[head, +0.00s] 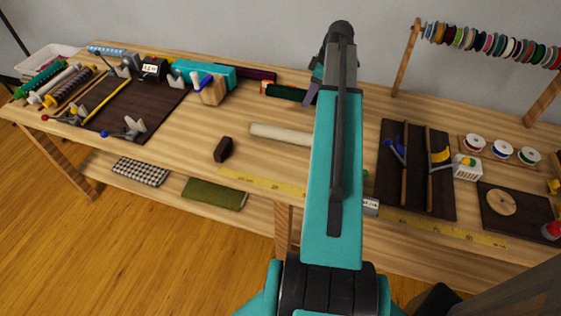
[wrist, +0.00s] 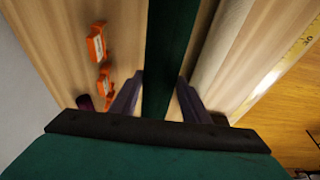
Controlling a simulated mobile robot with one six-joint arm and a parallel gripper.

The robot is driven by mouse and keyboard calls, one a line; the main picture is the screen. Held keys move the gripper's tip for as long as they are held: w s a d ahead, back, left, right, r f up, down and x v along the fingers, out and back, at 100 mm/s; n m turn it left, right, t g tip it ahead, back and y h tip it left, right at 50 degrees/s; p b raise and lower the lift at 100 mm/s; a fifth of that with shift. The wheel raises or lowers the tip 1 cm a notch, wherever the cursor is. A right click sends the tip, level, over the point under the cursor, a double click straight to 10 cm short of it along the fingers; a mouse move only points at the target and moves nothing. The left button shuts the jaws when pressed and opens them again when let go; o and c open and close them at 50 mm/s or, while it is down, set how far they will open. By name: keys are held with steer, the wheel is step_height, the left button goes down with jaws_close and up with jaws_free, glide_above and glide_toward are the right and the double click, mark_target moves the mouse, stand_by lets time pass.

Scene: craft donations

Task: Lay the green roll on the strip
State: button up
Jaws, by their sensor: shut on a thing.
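The dark green roll (wrist: 168,50) runs between the two fingers of my gripper (wrist: 158,88) in the wrist view, and the gripper is shut on it. In the head view the left part of the green roll (head: 287,92) shows near the back of the bench, with a purple finger of my gripper (head: 312,92) at its right; my arm hides the rest. I cannot tell if the roll touches the bench. A pale long strip-like piece (head: 280,133) lies nearer the front, partly behind my arm. It runs beside the green roll in the wrist view (wrist: 222,45).
A yellow measuring tape (head: 262,184) runs along the front edge. A dark brown block (head: 223,149) lies left of the pale piece. Orange pieces (wrist: 97,45) lie beside the roll. A dark board with dividers (head: 415,205) is at the right, a teal box (head: 205,74) at the left.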

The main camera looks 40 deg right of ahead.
steer(key=shift+w+a+r, duration=0.15)
steer(key=shift+r, duration=0.3)
steer(key=shift+n, duration=0.5)
steer(key=w+a+r, duration=0.1)
steer(key=r, duration=0.1)
steer(key=w+a+r, duration=0.1)
steer(key=a, duration=0.1)
steer(key=w+a+r+p, duration=0.1)
steer(key=w+a+r, duration=0.1)
steer(key=shift+r, duration=0.3)
steer(key=w+a+r+m, duration=0.1)
steer(key=w+a+m, duration=0.1)
steer(key=a, duration=1.1)
steer(key=w+a+r+m+h, duration=0.1)
steer(key=w+a, duration=0.4)
steer(key=a, duration=0.9)
steer(key=w+a+r+m+b, duration=0.1)
steer(key=w+a+m, duration=0.3)
steer(key=a, duration=1)
steer(key=shift+w+r+m+t+h, duration=0.15)
steer(key=shift+r+m+t+h, duration=0.2)
steer(key=shift+r, duration=0.45)
steer(key=shift+d, duration=0.1)
